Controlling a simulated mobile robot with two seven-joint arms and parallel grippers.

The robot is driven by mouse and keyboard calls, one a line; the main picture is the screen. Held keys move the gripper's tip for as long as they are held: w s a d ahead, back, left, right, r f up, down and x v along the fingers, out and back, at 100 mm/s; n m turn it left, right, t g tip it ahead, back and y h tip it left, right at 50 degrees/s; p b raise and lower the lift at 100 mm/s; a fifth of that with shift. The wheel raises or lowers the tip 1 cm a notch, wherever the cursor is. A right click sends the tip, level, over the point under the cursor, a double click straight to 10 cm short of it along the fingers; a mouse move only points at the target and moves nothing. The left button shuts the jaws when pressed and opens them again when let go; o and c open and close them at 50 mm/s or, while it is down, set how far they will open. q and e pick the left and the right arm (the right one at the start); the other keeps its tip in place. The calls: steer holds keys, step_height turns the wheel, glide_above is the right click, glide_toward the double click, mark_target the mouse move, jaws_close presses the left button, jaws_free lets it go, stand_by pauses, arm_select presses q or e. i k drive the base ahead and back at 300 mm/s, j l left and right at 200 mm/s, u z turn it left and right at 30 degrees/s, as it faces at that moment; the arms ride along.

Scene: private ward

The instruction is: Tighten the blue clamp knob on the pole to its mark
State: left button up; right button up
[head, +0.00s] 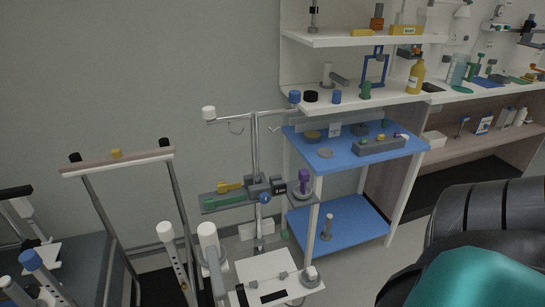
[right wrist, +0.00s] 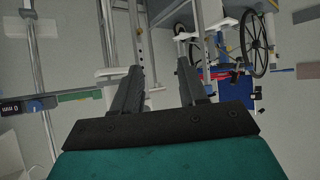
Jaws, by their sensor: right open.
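The blue clamp knob (head: 264,197) sits on the front of a dark clamp (head: 259,188) on the upright metal pole (head: 256,150) in the head view. A grey tray (head: 222,203) with green and yellow items extends left of the clamp. My right gripper (right wrist: 159,68) shows in the right wrist view with two dark fingers apart and nothing between them. A pole (right wrist: 40,85) and a dark unit with a small display (right wrist: 14,107) are at its left, apart from the fingers. My left gripper is not in view.
A blue-shelved cart (head: 352,157) stands right of the pole. White shelves (head: 350,104) with bottles and small parts are behind. A walker-like frame (head: 118,165) stands left. A wheel (right wrist: 254,42) shows upper right in the right wrist view.

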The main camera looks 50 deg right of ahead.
mark_target(264, 198)
steer(key=z, duration=1.45)
steer(key=i+j+u, duration=0.1)
steer(key=j, duration=0.3)
steer(key=i+j+u, duration=0.15)
steer(key=j, duration=0.2)
steer(key=i+j+u, duration=0.1)
steer(key=j, duration=0.25)
